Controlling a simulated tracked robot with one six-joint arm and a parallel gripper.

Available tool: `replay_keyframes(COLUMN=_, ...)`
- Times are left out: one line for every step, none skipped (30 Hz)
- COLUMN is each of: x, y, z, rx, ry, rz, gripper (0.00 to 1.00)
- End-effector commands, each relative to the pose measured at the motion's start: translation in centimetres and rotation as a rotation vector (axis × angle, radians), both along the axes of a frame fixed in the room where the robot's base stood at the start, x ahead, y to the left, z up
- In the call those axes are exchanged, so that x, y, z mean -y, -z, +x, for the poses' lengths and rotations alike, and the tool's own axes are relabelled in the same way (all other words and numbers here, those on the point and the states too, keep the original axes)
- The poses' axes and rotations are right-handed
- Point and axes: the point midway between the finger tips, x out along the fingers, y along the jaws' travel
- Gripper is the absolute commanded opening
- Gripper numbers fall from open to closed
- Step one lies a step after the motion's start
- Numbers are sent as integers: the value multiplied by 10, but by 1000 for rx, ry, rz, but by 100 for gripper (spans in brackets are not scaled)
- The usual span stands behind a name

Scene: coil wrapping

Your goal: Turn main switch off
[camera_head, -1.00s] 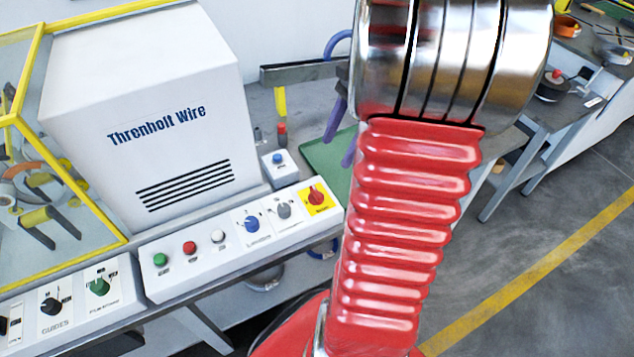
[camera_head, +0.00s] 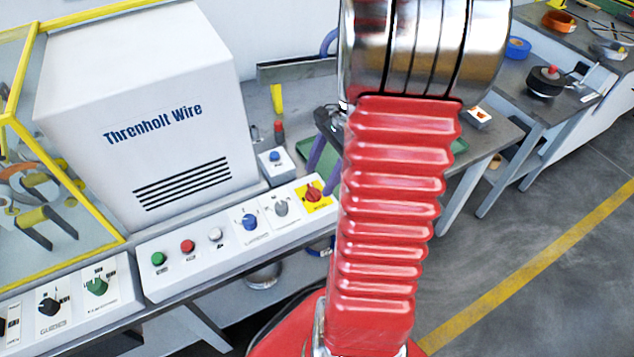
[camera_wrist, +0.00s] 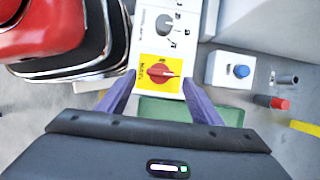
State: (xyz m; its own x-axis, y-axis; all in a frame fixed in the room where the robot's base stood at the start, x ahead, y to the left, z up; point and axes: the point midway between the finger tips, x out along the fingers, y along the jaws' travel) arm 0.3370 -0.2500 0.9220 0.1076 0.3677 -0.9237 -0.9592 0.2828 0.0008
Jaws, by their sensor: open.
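The main switch (camera_head: 313,192) is a red rotary knob on a yellow plate at the right end of the white control panel. In the wrist view the main switch (camera_wrist: 160,73) lies between and beyond my fingertips, its red handle lying roughly crosswise in the picture. My gripper (camera_wrist: 158,80) is open, with one purple finger on each side of the yellow plate. In the head view a purple finger of my gripper (camera_head: 318,158) shows just above the switch, partly hidden by my red arm. Whether the fingers touch anything cannot be told.
A grey selector knob (camera_wrist: 166,26) sits beside the switch on the panel. A small box with a blue button (camera_head: 274,160) stands behind the panel's right end. A red-capped item (camera_head: 279,130) and a green mat (camera_wrist: 190,110) are near. The white Threnholt Wire machine (camera_head: 150,110) stands left.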

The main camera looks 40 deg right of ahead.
Motion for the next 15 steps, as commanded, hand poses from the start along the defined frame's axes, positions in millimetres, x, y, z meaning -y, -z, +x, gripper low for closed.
replay_keyframes(x=-4, y=8, z=1, rx=-2, ry=-1, rz=2, gripper=59)
replay_keyframes(x=-5, y=11, z=1, rx=-2, ry=-1, rz=2, gripper=59)
replay_keyframes(x=-7, y=16, z=2, rx=-2, ry=0, rz=2, gripper=59)
replay_keyframes(x=-8, y=20, z=2, rx=-2, ry=0, rz=2, gripper=59)
replay_keyframes(x=-10, y=23, z=2, rx=-2, ry=0, rz=3, gripper=59)
replay_keyframes(x=-11, y=27, z=3, rx=-1, ry=1, rz=1, gripper=59)
replay_keyframes(x=-12, y=29, z=3, rx=-1, ry=0, rz=1, gripper=59)
replay_keyframes(x=-12, y=31, z=4, rx=0, ry=0, rz=0, gripper=59)
replay_keyframes(x=-13, y=33, z=4, rx=0, ry=-1, rz=0, gripper=59)
replay_keyframes(x=-14, y=34, z=4, rx=0, ry=-1, rz=0, gripper=59)
replay_keyframes(x=-14, y=35, z=4, rx=0, ry=-1, rz=0, gripper=59)
replay_keyframes(x=-14, y=35, z=4, rx=0, ry=-1, rz=0, gripper=59)
replay_keyframes(x=-14, y=36, z=4, rx=0, ry=-1, rz=-1, gripper=59)
replay_keyframes(x=-14, y=36, z=4, rx=0, ry=-1, rz=-1, gripper=59)
replay_keyframes(x=-14, y=36, z=4, rx=0, ry=-1, rz=-1, gripper=59)
